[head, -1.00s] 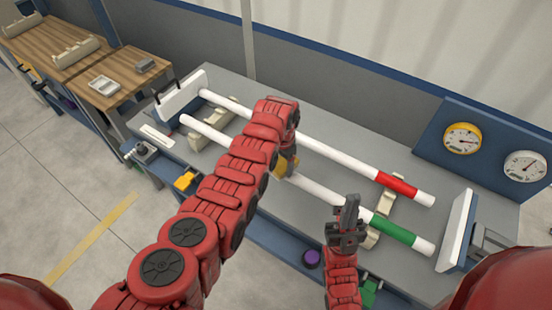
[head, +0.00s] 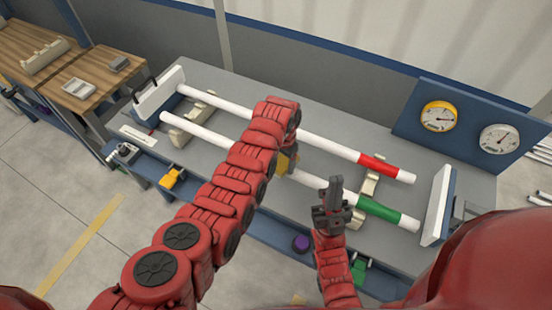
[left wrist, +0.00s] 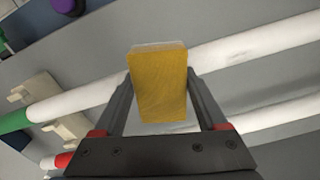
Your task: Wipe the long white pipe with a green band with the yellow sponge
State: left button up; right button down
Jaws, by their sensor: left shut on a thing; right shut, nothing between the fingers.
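The long white pipe with a green band (head: 205,134) lies across the table, nearer to me than the red-banded pipe. Its green band (head: 380,209) is near the right end. My left gripper (head: 287,152) is over the middle of this pipe and shut on the yellow sponge (head: 287,163). In the left wrist view the sponge (left wrist: 160,85) sits between both fingers and hides part of the green-banded pipe (left wrist: 80,101). The sponge is at the pipe, but I cannot tell if it presses on it. My right gripper (head: 336,186) is shut and empty, close beside the pipe left of the green band.
The red-banded pipe (head: 330,145) lies parallel behind. Pale holders (head: 369,186) support the pipes near their right ends. A white upright plate (head: 437,205) stands at the right, another (head: 158,92) at the left. Two gauges (head: 438,116) are on a blue panel behind.

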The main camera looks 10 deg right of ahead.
pick_arm(q)
jog(key=shift+s+d+f, duration=0.2)
jog(key=shift+s+d, duration=0.2)
jog(key=shift+s, duration=0.1)
jog(key=shift+d+r, duration=0.1)
